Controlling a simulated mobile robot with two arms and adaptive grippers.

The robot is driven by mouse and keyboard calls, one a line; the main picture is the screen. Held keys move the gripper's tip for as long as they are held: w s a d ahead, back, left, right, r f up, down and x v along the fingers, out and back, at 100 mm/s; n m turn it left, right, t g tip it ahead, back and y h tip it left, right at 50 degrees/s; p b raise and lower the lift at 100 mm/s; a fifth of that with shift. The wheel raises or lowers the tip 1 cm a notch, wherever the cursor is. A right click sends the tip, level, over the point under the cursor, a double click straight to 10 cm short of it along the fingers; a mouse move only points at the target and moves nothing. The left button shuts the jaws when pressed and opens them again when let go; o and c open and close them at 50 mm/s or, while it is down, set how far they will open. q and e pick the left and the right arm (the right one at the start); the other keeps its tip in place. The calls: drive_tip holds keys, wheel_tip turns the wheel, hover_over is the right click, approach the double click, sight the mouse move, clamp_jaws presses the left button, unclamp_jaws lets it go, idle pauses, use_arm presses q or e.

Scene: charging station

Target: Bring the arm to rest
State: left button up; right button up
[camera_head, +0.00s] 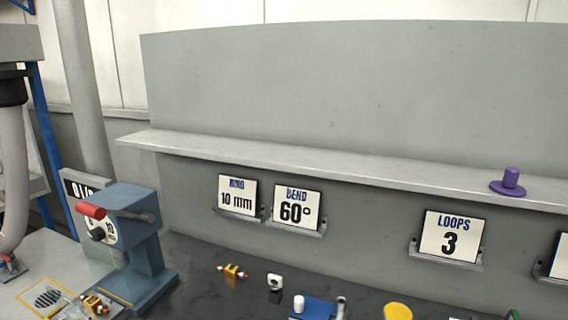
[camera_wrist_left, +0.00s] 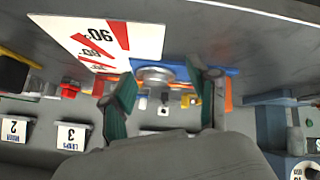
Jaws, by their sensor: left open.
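My left gripper shows in the left wrist view (camera_wrist_left: 160,80), with its two dark fingers and green pads spread apart. It is open, and nothing is clasped between the pads. A round grey metal piece (camera_wrist_left: 155,75) shows between the fingertips, apparently beyond them. The picture from this wrist is upside down. Neither gripper can be seen in the head view, and my right gripper is in no view.
A grey shelf (camera_head: 330,165) bears a purple knobbed piece (camera_head: 508,183). Sign cards, such as LOOPS 3 (camera_head: 450,236), hang below. A blue machine (camera_head: 135,245) with a red handle stands left. Small parts, including a yellow one (camera_head: 232,271), lie on the dark bench (camera_head: 195,262).

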use_arm(q)
drive_tip(key=s+a+f+m+g+y, duration=0.25)
drive_tip(key=s+a+g, duration=0.2)
drive_tip(key=s, duration=0.55)
wheel_tip(320, 180, down, 30)
drive_tip(key=s+b, duration=0.1)
drive_tip(key=b, duration=0.4)
drive_tip(key=s+a+f+g+b, duration=0.2)
drive_tip(key=s+a+f+b, duration=0.1)
drive_tip(key=s+f, duration=1.4)
wheel_tip(320, 180, down, 4)
drive_tip(key=shift+s+a+f+y+b, duration=0.15)
drive_tip(key=shift+s+y+b, duration=0.1)
drive_tip(key=shift+y+b, duration=0.15)
drive_tip(key=shift+c, duration=0.4)
